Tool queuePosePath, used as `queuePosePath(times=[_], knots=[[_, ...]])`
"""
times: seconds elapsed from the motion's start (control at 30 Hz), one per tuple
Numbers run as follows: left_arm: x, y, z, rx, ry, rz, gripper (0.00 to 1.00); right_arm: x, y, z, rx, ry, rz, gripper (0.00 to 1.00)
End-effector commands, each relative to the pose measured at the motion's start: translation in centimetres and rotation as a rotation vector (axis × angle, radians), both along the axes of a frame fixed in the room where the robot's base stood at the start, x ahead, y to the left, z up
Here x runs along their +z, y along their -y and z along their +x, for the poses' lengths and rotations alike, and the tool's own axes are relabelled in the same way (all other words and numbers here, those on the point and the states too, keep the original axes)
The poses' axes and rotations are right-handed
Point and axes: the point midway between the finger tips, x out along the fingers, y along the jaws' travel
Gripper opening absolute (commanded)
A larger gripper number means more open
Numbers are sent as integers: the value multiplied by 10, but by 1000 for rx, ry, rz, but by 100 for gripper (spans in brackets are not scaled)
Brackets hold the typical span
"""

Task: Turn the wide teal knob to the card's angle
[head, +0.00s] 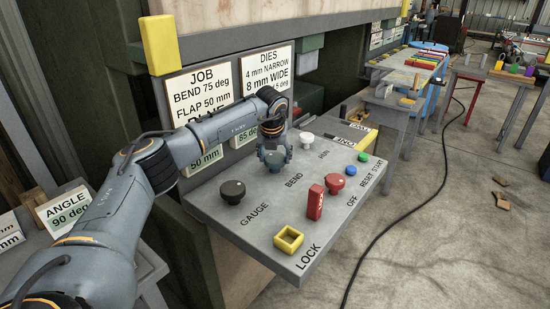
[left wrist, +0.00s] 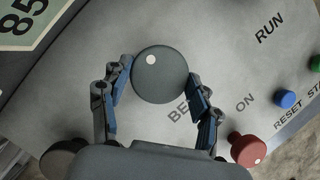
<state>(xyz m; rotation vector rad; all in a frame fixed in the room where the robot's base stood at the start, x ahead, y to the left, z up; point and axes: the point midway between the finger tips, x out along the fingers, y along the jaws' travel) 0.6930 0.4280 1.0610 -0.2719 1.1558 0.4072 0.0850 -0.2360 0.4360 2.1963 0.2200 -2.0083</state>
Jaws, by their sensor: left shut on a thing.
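The wide teal knob (left wrist: 165,85) is a dark round disc on the sloped grey panel, beside the word BEND. Its white dot lies up and left of its centre in the left wrist view. My left gripper (left wrist: 162,92) has one blue-padded finger on each side of the knob and is shut on it. In the head view my left gripper (head: 273,157) comes down over the knob and mostly hides it. The JOB card (head: 200,93) behind reads BEND 75 deg and FLAP 50 mm; my arm covers its lower part. My right gripper is not in view.
The panel (head: 240,222) also bears a black GAUGE knob (head: 232,191), white knob (head: 307,139), red knob (head: 334,182), red block (head: 315,202), yellow square socket (head: 288,240), blue button (head: 351,170) and green button (head: 362,157). An ANGLE 90 deg card (head: 67,211) stands at left.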

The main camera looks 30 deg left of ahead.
Motion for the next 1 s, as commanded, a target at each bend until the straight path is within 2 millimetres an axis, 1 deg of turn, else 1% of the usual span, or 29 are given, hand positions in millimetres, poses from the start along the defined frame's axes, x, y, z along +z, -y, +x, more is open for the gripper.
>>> queuePosePath(times=[0.13, 0.5, 0.7, 1.0], knots=[[-2, -1, -1, -126, -1, 0, 31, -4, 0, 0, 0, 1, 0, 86], [-1, -3, -1, -400, 0, -1, 31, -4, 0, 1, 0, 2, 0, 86], [-1, -3, -1, -489, -1, 0, 31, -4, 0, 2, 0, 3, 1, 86], [-1, -3, -1, -540, -2, -1, 31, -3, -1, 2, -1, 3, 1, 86]])
